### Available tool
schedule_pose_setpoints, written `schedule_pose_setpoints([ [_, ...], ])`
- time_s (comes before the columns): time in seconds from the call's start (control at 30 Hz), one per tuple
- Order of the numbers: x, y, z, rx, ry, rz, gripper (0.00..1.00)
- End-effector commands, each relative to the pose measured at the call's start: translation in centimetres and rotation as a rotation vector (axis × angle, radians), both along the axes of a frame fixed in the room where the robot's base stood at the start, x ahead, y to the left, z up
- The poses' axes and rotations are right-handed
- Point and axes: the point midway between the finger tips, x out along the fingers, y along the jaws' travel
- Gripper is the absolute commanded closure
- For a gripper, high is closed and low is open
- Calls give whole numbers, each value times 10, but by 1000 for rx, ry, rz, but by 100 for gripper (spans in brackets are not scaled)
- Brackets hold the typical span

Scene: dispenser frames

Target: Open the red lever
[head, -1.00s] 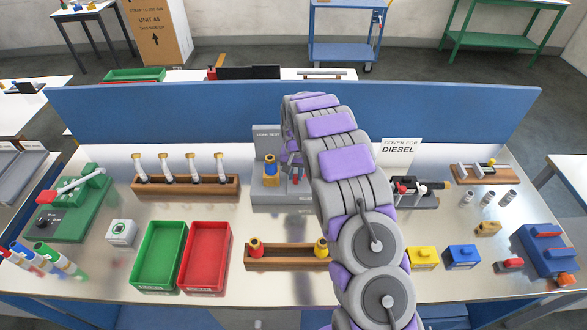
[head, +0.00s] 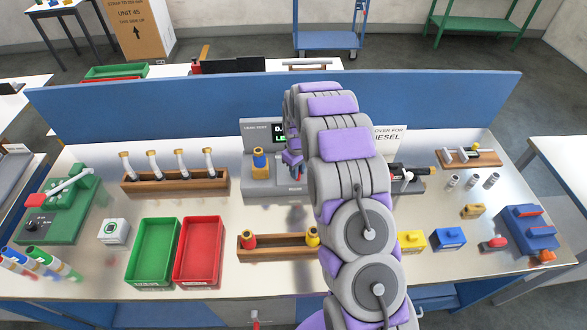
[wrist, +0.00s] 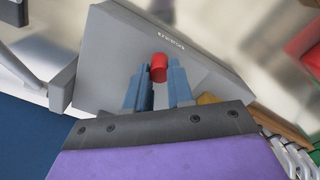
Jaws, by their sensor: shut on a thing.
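The grey leak-test unit (head: 257,188) stands at the back middle of the bench, with its display partly behind my arm. The red lever (wrist: 159,67) shows in the wrist view as a short red cylinder over the unit's grey face (wrist: 110,65). My gripper (wrist: 158,75) has its two blue fingers on either side of the red lever, shut on it at the fingertips. A yellow-and-blue part (head: 259,163) stands on the unit, left of my gripper.
A wooden rack (head: 175,182) with several white-and-amber pieces stands to the left. Green (head: 135,280) and red (head: 180,280) bins and a wooden holder (head: 275,254) are in front. A blue panel (head: 200,105) runs behind the bench.

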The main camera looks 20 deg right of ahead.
Motion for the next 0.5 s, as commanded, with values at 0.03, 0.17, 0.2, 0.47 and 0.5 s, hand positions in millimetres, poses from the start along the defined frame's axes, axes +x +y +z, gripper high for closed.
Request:
schedule_pose_setpoints([
  [0.03, 1, -2, 2, -1, -5, 18, 100],
  [0.17, 1, -4, 2, -1, -5, 62, 100],
  [0.2, 1, -5, 2, -1, -5, 70, 100],
  [0.47, 1, -7, 2, -1, -5, 97, 100],
  [0.5, 1, -7, 2, -1, -5, 98, 100],
])
